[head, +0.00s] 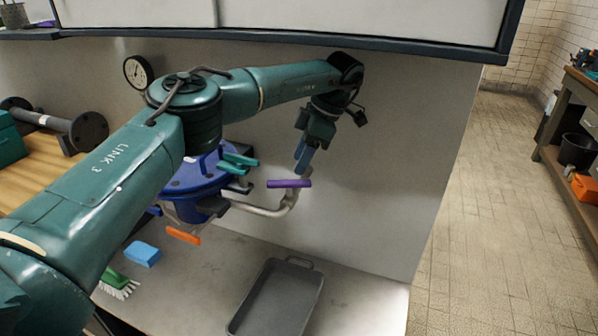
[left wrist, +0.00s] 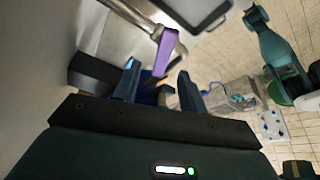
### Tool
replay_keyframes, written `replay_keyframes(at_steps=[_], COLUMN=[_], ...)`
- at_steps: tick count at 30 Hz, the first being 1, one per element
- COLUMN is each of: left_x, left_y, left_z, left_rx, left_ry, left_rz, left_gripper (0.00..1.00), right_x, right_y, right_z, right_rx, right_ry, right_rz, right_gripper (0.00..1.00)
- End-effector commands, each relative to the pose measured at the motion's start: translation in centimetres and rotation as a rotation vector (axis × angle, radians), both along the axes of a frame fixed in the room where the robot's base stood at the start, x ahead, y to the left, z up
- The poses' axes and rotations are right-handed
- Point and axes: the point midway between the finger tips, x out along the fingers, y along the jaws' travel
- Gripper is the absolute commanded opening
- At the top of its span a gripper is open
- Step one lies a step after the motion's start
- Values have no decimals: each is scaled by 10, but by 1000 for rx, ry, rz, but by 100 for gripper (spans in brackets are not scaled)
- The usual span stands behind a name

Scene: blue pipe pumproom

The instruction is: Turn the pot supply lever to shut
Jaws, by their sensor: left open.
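A purple lever (head: 289,183) sits on the bent metal pipe (head: 262,210) that runs right from the blue pot (head: 185,182). Teal levers (head: 238,160) and an orange lever (head: 183,235) also show around the pot. I cannot tell from any label which one is the pot supply lever. My left gripper (head: 303,154) is open and empty, its blue fingers just above the purple lever. In the left wrist view the purple lever (left wrist: 165,52) shows beyond the open fingertips (left wrist: 157,72), apparently not between them. My right gripper is not in view.
A grey tray (head: 237,322) lies on the bench below. A blue sponge (head: 142,254) and green brush (head: 116,280) lie to its left. A pressure gauge (head: 138,71) stands behind my left arm. A pale wall panel (head: 410,150) stands right behind the gripper.

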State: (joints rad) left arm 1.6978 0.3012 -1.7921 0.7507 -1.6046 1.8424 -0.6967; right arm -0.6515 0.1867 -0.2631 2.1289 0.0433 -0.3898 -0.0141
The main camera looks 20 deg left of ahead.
Motion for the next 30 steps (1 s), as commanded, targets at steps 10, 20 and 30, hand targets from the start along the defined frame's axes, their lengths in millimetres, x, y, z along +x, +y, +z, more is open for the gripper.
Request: replay_keyframes(at_steps=[10,20,30], left_x=[-10,-14,-13], left_y=[17,25,24], left_z=[-45,-69,-68], left_rx=[-1,-1,-1], left_ry=[3,1,1], left_rz=[0,-1,-1], left_gripper=[42,42,30], right_x=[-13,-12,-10], right_y=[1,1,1], right_z=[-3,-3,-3], right_rx=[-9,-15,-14], right_ry=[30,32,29], right_rz=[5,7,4], right_gripper=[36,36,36])
